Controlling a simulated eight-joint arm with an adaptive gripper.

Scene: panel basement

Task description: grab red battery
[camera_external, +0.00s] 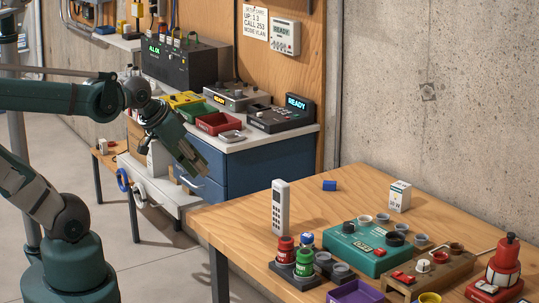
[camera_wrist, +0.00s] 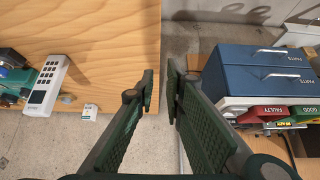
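A red, battery-like cylinder (camera_external: 285,249) stands upright in a dark holder (camera_external: 296,278) on the wooden table in the external view. A green cylinder (camera_external: 304,263) and a blue-topped one (camera_external: 307,240) stand beside it. My gripper (camera_external: 198,166) is up and to the left of them, in the air near the blue drawers and well apart from the red cylinder. In the wrist view my gripper (camera_wrist: 160,88) has its two fingers apart with nothing between them. I cannot make out the red cylinder in the wrist view.
A white handset (camera_external: 281,207) stands behind the holder. A green device (camera_external: 362,250), a purple tray (camera_external: 354,292) and a white box (camera_external: 399,196) share the table (camera_external: 236,212). Blue drawers (camera_wrist: 258,80) and a red tray (camera_wrist: 262,115) are right of the fingers in the wrist view.

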